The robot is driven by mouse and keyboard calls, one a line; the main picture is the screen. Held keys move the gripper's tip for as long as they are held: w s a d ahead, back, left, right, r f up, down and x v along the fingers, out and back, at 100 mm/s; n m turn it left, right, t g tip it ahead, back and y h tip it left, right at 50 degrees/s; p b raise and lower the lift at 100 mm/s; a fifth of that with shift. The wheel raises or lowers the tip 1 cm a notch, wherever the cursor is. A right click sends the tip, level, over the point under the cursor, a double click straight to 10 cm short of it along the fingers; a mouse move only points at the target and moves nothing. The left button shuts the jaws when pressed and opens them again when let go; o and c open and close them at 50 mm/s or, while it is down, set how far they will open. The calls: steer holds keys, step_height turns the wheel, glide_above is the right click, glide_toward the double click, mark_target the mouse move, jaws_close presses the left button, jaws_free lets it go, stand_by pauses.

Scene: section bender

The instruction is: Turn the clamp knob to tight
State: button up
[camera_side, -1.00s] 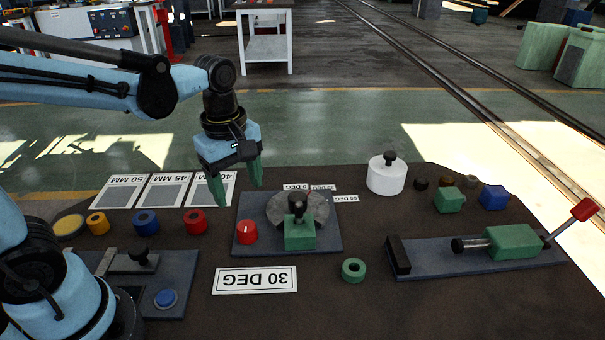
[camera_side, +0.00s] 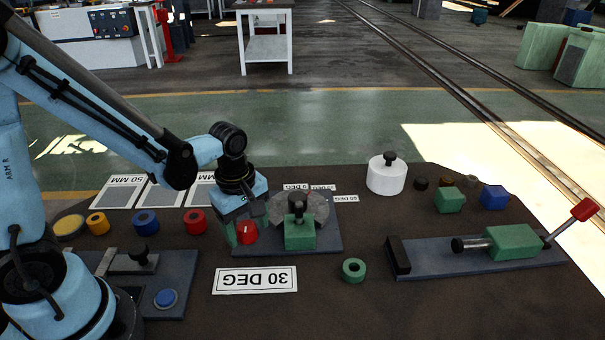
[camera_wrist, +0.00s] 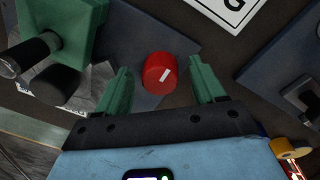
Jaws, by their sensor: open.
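The clamp knob is a red round knob (camera_side: 246,232) with a white mark, on the left part of a dark blue base plate (camera_side: 328,246) in the side view. In the wrist view the red knob (camera_wrist: 158,74) sits between my two green fingers, with a gap on both sides. My gripper (camera_wrist: 162,90) is open around it. In the side view my gripper (camera_side: 247,230) is low over the plate at the knob, and its fingers are partly hidden. A green block with a black knob (camera_side: 299,232) stands just right of it, before a grey disc (camera_side: 316,206).
A "30 DEG" card (camera_side: 255,280) lies in front of the plate. Red (camera_side: 195,222), blue (camera_side: 145,222) and yellow (camera_side: 98,223) rings lie to the left. A green ring (camera_side: 354,270) lies front right. A toggle unit (camera_side: 512,243) with a red-tipped lever stands at the right.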

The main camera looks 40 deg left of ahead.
steer(key=shift+f, duration=0.2)
steer(key=c, duration=1.1)
steer(key=shift+o, duration=0.2)
